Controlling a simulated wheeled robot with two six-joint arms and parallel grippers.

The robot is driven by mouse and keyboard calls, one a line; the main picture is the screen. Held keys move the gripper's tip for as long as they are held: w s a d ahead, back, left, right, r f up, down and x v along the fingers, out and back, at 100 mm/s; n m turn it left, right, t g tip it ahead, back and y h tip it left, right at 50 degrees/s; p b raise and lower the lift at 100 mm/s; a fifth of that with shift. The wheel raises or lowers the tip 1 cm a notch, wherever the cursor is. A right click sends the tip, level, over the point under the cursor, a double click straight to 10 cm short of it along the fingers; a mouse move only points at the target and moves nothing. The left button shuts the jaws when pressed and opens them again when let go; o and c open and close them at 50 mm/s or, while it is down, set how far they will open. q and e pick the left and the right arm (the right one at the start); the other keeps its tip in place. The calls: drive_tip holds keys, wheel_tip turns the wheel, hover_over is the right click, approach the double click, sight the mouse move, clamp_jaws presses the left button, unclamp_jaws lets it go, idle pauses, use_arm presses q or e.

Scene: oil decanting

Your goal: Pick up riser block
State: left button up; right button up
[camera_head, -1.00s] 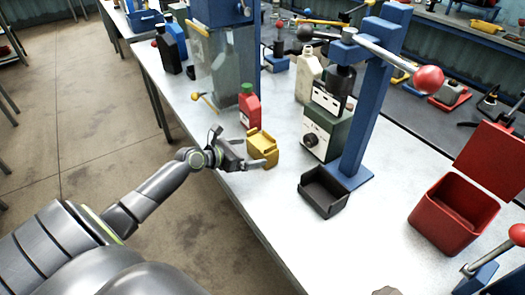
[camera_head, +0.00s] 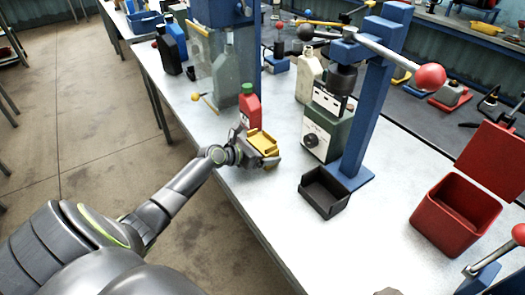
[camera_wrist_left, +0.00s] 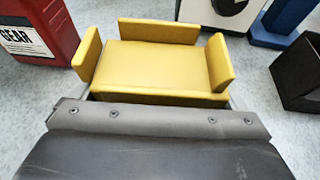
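The yellow riser block (camera_head: 262,143), with raised lips at its edges, is on the white bench beside a red bottle. In the left wrist view the riser block (camera_wrist_left: 160,65) is right in front of my left gripper's palm, filling the upper middle. My left gripper (camera_head: 262,157) is at the block's near side, reaching in from the left. Only small grey bits of its fingers show at the block's two sides, and the rest are hidden. I cannot tell whether they press on the block.
The red bottle (camera_head: 249,107) stands just behind the block; its label shows in the left wrist view (camera_wrist_left: 32,32). A green-and-white machine (camera_head: 327,125), a black open bin (camera_head: 324,193) and a blue post (camera_head: 368,100) stand to the right. A red box (camera_head: 455,215) is farther right.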

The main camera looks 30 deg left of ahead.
use_arm(q)
drive_tip(key=c, duration=0.5)
drive_tip(key=shift+o, duration=0.2)
drive_tip(key=shift+r, duration=0.1)
